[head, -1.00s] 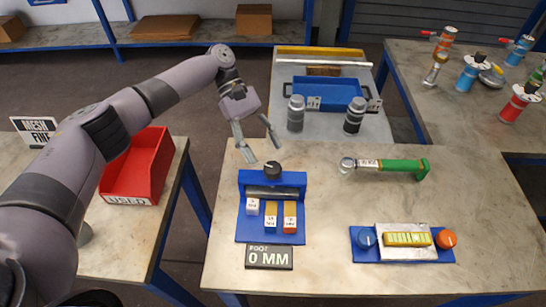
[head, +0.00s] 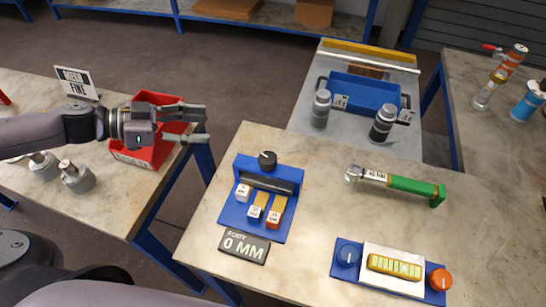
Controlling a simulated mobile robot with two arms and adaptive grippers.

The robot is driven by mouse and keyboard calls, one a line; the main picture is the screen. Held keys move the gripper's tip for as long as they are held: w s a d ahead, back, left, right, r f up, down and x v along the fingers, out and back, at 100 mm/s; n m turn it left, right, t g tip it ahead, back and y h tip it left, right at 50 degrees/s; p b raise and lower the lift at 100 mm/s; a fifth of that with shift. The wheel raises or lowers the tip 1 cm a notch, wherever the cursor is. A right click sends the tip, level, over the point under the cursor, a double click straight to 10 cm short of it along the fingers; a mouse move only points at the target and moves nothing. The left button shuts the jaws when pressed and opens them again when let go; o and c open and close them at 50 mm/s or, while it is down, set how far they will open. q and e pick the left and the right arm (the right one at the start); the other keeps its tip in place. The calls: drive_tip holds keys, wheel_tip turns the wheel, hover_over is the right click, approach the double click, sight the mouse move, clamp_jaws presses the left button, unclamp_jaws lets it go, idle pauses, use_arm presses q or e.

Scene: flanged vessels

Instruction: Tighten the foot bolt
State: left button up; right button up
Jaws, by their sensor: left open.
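My left gripper (head: 196,125) is open and empty, its two fingers pointing right. It is above the side table at the left, in front of the red bin (head: 140,156). A wrench-like tool with a green handle (head: 415,186) and a metal head lies on the main table, apart from the gripper. A blue fixture (head: 237,214) with a dark knob and a few small blocks stands on the same table. A sign reading "FOOT 0 MM" (head: 245,246) is at its front. I cannot make out a foot bolt. My right gripper is not in view.
A blue tray (head: 365,92) and two cylinders (head: 320,108) are at the back. A blue panel (head: 350,271) with an orange knob sits front right. A gap separates the tables.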

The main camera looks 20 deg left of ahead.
use_arm(q)
drive_tip(key=s+d+m+g, duration=0.2)
drive_tip(key=s, duration=0.3)
drive_tip(key=p, duration=0.2)
approach(265, 158)
drive_tip(key=shift+h, duration=0.4)
drive_tip(key=x, duration=0.6)
drive_tip(key=p+x, duration=0.1)
drive_tip(key=x, duration=0.2)
drive_tip(key=shift+w+f, duration=0.2)
drive_tip(key=shift+f, duration=0.15)
drive_tip(key=shift+w+d+f, duration=0.25)
drive_tip(key=shift+d+f, duration=0.05)
drive_tip(key=shift+d, duration=0.2)
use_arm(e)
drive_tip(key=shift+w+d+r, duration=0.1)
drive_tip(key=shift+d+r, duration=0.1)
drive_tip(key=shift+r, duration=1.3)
use_arm(q)
drive_tip(key=shift+c, duration=0.4)
drive_tip(key=c, duration=0.8)
drive_tip(key=shift+c, duration=1.3)
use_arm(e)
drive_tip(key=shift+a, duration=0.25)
